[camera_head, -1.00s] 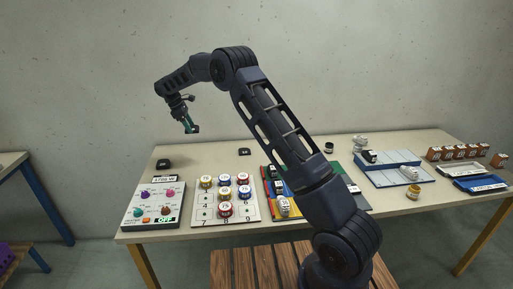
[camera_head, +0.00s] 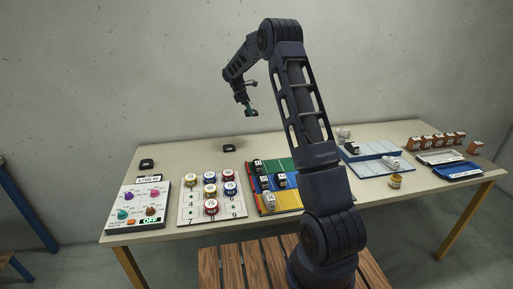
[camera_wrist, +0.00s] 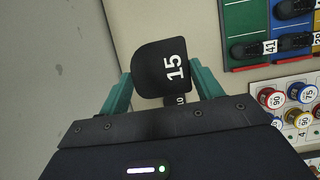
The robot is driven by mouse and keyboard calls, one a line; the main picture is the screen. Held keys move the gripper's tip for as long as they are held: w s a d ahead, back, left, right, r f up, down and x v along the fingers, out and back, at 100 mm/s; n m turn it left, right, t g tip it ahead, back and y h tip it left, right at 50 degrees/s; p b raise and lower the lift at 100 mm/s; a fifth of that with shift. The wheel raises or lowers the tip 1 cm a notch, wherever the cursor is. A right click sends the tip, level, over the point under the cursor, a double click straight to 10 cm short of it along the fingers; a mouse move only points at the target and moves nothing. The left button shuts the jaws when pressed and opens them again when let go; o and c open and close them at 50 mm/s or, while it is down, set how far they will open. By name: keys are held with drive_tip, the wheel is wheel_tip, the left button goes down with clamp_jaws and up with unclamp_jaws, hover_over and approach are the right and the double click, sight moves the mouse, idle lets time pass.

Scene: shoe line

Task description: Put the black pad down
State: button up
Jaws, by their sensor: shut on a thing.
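The black pad (camera_wrist: 158,62), marked 15, is held between the green fingertips of my gripper (camera_wrist: 163,88) in the wrist view. In the head view my gripper (camera_head: 250,112) is high above the back of the table (camera_head: 200,155), with the wall behind it. The held pad is too small to make out clearly there. Another black pad (camera_head: 229,148) lies on the back of the table, and a third black pad (camera_head: 147,163) lies at the back left. In the wrist view a pad marked 10 (camera_wrist: 180,100) is partly hidden behind the held pad.
A control panel (camera_head: 137,205) and a numbered board with colored spools (camera_head: 187,212) stand at the left front. A striped mat with shoes (camera_head: 258,168) is in the middle. A blue tray (camera_head: 370,169) is to its right. The back edge between the two pads is clear.

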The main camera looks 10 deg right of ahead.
sight(257, 146)
drive_tip(key=d, duration=0.2)
drive_tip(key=shift+s+d, duration=0.1)
drive_tip(key=shift+d, duration=0.2)
wheel_tip(257, 146, down, 20)
drive_tip(key=shift+d, duration=0.15)
drive_tip(key=shift+f, duration=0.15)
drive_tip(key=o, duration=1)
